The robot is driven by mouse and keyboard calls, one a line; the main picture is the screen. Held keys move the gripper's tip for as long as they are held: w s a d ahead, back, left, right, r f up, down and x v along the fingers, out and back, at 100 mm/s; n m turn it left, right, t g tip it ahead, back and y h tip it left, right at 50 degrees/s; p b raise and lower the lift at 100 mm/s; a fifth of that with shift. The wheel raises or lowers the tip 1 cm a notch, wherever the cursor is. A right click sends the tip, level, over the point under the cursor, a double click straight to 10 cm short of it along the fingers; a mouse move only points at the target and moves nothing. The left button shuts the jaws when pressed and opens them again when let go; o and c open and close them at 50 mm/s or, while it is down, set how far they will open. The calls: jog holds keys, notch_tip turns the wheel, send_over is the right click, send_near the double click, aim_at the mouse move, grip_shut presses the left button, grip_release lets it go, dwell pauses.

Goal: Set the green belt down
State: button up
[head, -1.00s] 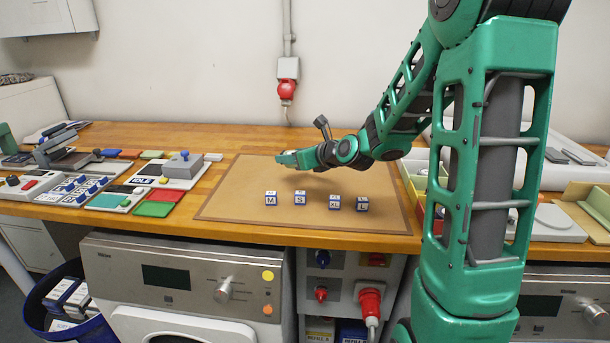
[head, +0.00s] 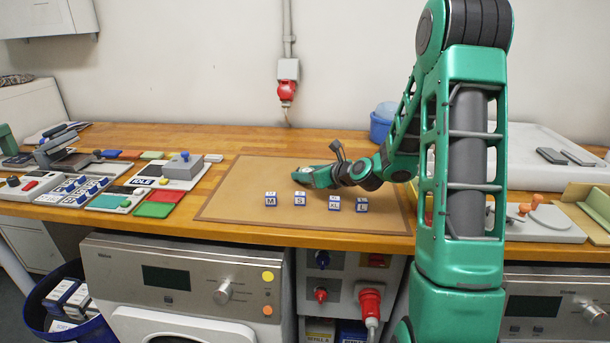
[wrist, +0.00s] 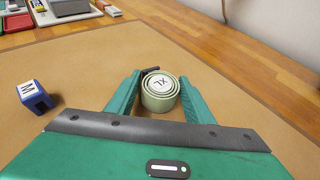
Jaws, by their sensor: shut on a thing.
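The green belt (wrist: 160,95) is a pale green roll with a white label reading XL on top. In the wrist view it stands upright between the two fingers of my gripper (wrist: 162,80), which is shut on it. It is low over the brown mat (wrist: 100,50); I cannot tell whether it touches the mat. In the head view my gripper (head: 300,178) is low over the back part of the mat, and the belt is mostly hidden there.
A row of blue-and-white size blocks, M (head: 271,199), S (head: 299,199), XL (head: 334,203) and L (head: 361,204), stands on the front of the mat. Control panels (head: 75,190) lie at the left. A blue container (head: 382,122) stands behind my arm.

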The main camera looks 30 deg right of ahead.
jog(key=o, duration=1.1)
jog(key=shift+f, duration=0.1)
